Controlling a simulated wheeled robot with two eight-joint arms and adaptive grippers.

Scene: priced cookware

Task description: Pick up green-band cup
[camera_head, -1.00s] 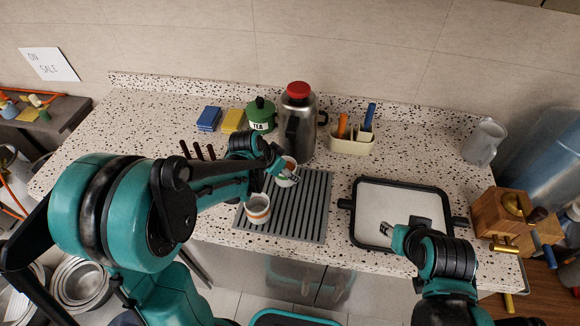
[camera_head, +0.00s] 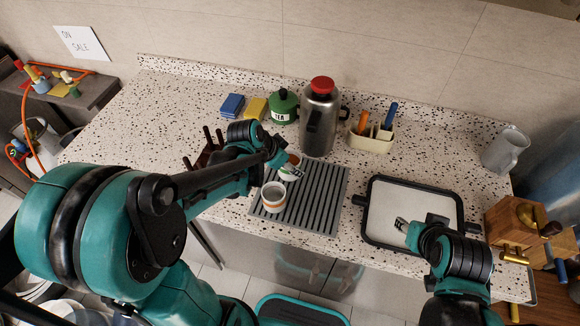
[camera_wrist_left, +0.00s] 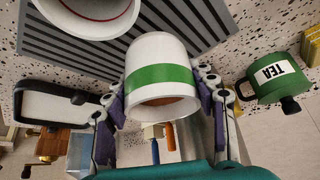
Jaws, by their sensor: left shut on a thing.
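The green-band cup (camera_wrist_left: 160,55) is white with a green band and fills the middle of the left wrist view, its brownish inside showing at the open end. My left gripper (camera_wrist_left: 162,95) has a finger on each side of it and is shut on it. In the head view this cup (camera_head: 288,174) is partly hidden by my left gripper (camera_head: 291,165), over the far left part of the grey ribbed mat (camera_head: 325,205). I cannot tell whether it touches the mat. My right gripper (camera_head: 402,224) is over the square pan; its opening is too small to judge.
A steel flask (camera_head: 320,118), a green tea pot (camera_head: 284,105) and a utensil caddy (camera_head: 371,140) stand behind. The black-rimmed square pan (camera_head: 372,205) lies right of the mat.

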